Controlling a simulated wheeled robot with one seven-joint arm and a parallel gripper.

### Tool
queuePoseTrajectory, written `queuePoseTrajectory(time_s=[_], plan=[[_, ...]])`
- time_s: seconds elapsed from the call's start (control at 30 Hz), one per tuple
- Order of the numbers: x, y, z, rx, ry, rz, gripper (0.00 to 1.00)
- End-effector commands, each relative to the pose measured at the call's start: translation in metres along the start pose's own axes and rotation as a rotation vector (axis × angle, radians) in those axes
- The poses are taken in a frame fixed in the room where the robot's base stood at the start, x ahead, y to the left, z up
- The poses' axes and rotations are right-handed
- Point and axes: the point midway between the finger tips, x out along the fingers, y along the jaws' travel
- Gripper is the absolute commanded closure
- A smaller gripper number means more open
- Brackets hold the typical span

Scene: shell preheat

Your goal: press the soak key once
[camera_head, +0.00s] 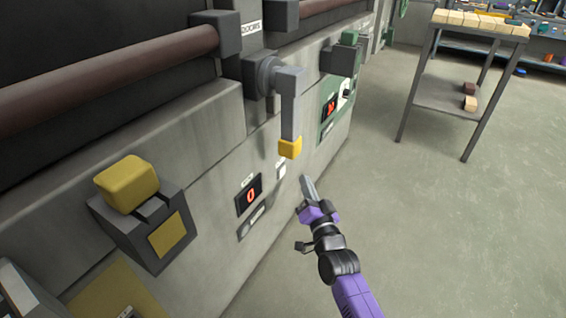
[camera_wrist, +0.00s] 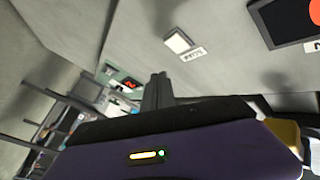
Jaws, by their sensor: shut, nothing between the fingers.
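A small white key (camera_head: 281,170) sits on the grey machine wall, right of a black display. It also shows in the wrist view as a pale square key (camera_wrist: 179,41) with a small label (camera_wrist: 194,54) beside it, whose lettering I cannot read for certain. My gripper (camera_head: 306,181) is shut and empty, a little to the right of and below the key in the head view. In the wrist view its closed fingertips (camera_wrist: 158,80) show below and left of the key. The tips appear apart from the key.
A lever with a yellow tip (camera_head: 290,147) hangs just above the key. The display (camera_head: 250,194) reads a red 0. A yellow-topped box (camera_head: 127,184) juts out at left. A green panel (camera_head: 333,103) lies beyond. A trolley (camera_head: 455,95) stands at right over open floor.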

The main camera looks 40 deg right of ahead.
Motion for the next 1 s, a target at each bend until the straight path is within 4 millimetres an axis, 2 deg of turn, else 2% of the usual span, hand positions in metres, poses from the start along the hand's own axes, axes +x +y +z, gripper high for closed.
queuePoseTrajectory(time_s=[0.07,0.4,1.0], plan=[[0.007,-0.008,-0.001,0.000,-0.001,0.000,1.00],[0.025,-0.020,0.017,0.000,-0.001,0.000,1.00],[0.026,-0.019,0.020,0.000,0.000,0.001,1.00]])
